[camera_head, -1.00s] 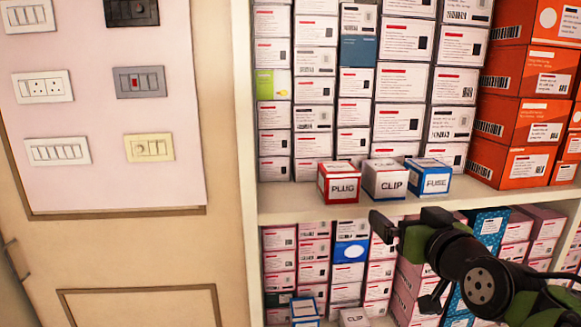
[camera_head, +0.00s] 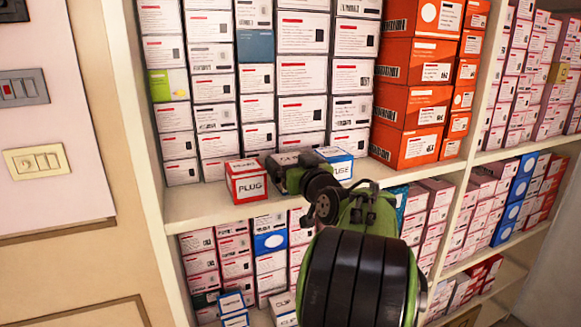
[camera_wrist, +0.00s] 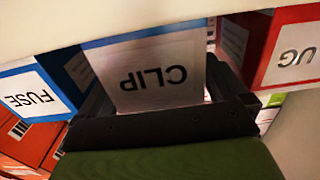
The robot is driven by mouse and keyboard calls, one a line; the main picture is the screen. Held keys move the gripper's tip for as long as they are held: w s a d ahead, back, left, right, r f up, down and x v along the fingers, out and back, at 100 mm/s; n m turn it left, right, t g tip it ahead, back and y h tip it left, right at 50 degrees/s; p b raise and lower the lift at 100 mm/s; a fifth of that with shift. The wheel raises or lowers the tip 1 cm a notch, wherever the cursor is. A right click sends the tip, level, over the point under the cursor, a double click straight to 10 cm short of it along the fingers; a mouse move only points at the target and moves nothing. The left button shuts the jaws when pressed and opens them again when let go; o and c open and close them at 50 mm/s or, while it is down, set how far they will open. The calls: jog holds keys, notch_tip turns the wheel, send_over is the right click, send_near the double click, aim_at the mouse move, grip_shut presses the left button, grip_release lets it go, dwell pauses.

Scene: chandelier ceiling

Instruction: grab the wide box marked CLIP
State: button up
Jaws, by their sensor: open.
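In the head view my gripper (camera_head: 290,178) is at the upper shelf's front edge and hides most of this CLIP box (camera_head: 286,158). A second, smaller white box (camera_head: 284,308), partly cut off and hidden, stands on the lower shelf; it read CLIP in the earlier view.
The red PLUG box (camera_head: 247,182) stands left of my gripper, and the blue FUSE box (camera_head: 341,162) right of it. Both also flank the fingers closely in the wrist view. Stacked white boxes (camera_head: 302,75) and orange boxes (camera_head: 410,105) stand behind on the shelf (camera_head: 190,208).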

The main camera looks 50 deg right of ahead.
jog(key=x, duration=0.2)
jog(key=shift+w+d, duration=0.3)
jog(key=shift+s+a, duration=0.15)
jog(key=shift+c, duration=0.8)
jog(key=c, duration=0.8)
